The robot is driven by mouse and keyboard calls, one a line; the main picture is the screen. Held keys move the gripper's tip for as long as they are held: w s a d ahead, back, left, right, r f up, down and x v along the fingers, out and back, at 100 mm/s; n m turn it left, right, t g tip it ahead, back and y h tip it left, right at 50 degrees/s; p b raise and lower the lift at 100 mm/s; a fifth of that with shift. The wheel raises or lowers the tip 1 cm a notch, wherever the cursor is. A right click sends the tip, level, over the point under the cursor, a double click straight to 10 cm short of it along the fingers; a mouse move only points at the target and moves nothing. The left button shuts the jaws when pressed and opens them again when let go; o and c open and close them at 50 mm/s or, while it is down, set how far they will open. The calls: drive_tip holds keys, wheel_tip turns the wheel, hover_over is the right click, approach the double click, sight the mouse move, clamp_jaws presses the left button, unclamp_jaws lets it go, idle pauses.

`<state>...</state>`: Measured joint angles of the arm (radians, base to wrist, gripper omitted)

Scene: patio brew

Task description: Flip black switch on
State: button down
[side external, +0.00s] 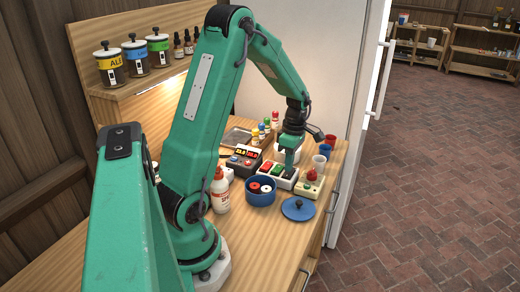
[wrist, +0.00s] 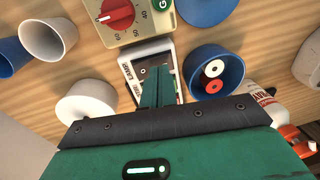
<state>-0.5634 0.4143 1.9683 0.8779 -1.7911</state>
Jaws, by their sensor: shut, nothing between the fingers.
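My gripper (side external: 291,163) is shut and empty, pointing down over that end of the box. In the wrist view my fingers (wrist: 157,82) cover much of the white-framed box (wrist: 127,73); whether they touch the switch is unclear.
A timer with a red knob (wrist: 116,14) stands close beside the box. A blue pot (side external: 260,194) with red and white discs inside is in front, near a blue lid (side external: 298,209) and a white bottle (side external: 220,190). Cups (side external: 319,164) and a black display unit (side external: 243,161) flank the box.

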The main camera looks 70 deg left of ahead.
sight(287, 177)
wheel_tip(287, 177, up, 13)
drive_tip(key=s+d, duration=0.1)
drive_tip(key=shift+r, duration=0.2)
drive_tip(key=shift+s+d, duration=0.1)
drive_tip(key=shift+d, duration=0.05)
idle(0.5)
drive_tip(key=s+d+r+m+t, duration=0.2)
drive_tip(key=s+d+m, duration=0.3)
drive_tip(key=d+m, duration=0.5)
drive_tip(key=s+d+r+m+t, duration=0.3)
drive_tip(key=d+m, duration=0.6)
drive_tip(key=m, duration=0.8)
drive_tip(key=shift+s+d+t+y, duration=0.4)
drive_tip(key=shift+s+t, duration=0.5)
